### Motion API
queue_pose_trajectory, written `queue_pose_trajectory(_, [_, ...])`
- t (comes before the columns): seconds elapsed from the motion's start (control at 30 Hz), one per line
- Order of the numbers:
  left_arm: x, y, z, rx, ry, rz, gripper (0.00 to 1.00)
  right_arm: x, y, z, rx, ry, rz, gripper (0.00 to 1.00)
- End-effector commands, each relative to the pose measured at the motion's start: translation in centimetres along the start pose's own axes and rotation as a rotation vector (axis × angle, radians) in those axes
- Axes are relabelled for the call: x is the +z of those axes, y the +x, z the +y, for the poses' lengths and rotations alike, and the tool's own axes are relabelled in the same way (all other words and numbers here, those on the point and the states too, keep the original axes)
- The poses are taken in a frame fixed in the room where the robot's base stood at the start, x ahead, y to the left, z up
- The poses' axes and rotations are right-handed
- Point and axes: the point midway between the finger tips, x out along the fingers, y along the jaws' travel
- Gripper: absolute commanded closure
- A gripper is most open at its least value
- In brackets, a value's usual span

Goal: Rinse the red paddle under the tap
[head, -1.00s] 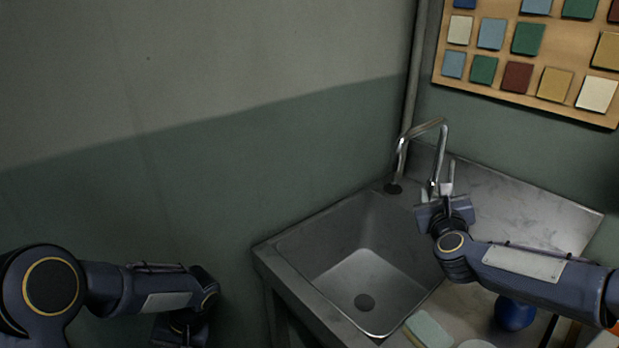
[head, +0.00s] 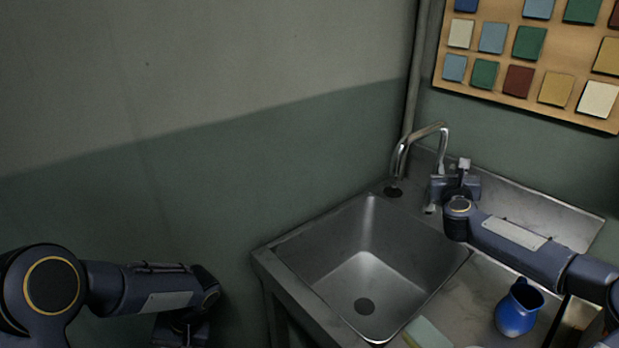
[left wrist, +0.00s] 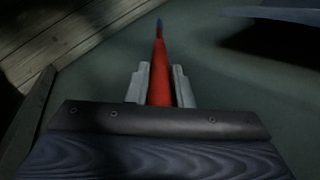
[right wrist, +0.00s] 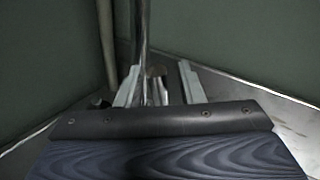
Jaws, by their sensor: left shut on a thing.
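The red paddle (left wrist: 158,72) is in the left wrist view, long and thin with a dark bluish tip. My left gripper (left wrist: 160,85) is shut on it. In the head view the left hand is low at the left, away from the sink, and the paddle is hidden there. The tap (head: 441,150) is a curved metal spout at the sink's back corner; I see no water. My right gripper (right wrist: 158,82) is open beside the tap. Its fingers stand apart, with part of the tap and a small brownish piece showing between them. I cannot tell whether it touches them.
The steel sink basin (head: 345,275) is empty, with a dark drain. A blue jug (head: 517,308) stands on the counter at right, and a pale sponge-like block (head: 428,333) lies at the front. A board of coloured tiles (head: 545,60) hangs behind. The air over the basin is clear.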

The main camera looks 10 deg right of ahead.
Motion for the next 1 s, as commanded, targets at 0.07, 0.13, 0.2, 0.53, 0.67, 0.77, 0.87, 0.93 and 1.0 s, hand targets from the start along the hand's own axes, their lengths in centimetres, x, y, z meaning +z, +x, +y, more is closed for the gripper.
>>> queue_pose_trajectory(0.07, [0.0,-0.1,-0.1,0.0,0.0,0.0,1.0,0.0,0.3,0.1,0.001,0.0,0.0,0.65])
queue_pose_trajectory(0.13, [0.0,-0.1,-0.1,0.0,0.0,0.0,1.0,0.0,0.4,0.0,0.001,-0.001,0.0,0.65])
queue_pose_trajectory(0.2, [0.0,-0.1,-0.1,0.0,0.0,0.0,1.0,0.0,0.4,0.0,0.001,-0.001,0.0,0.65])
queue_pose_trajectory(0.53, [0.0,-0.1,0.0,0.0,0.0,0.0,1.0,0.0,0.4,0.0,0.001,-0.001,0.0,0.91])
queue_pose_trajectory(0.67, [0.0,-0.1,0.0,0.0,0.0,0.0,1.0,0.0,0.4,0.0,0.001,-0.001,0.0,1.0])
queue_pose_trajectory(0.77, [0.0,-0.1,0.0,0.0,0.0,0.0,1.0,0.0,0.4,0.0,0.001,-0.001,0.0,1.0])
queue_pose_trajectory(0.87, [0.0,0.0,0.0,0.0,0.0,0.0,1.0,0.0,0.4,0.0,0.001,-0.001,-0.001,1.0])
queue_pose_trajectory(0.93, [-0.1,0.3,0.1,0.0,0.0,0.0,1.0,-0.3,0.6,-0.2,0.0,-0.003,-0.004,1.0])
queue_pose_trajectory(1.0, [-0.2,1.0,0.5,0.0,0.0,-0.001,1.0,-0.7,0.9,-0.7,-0.004,-0.007,-0.013,1.0])
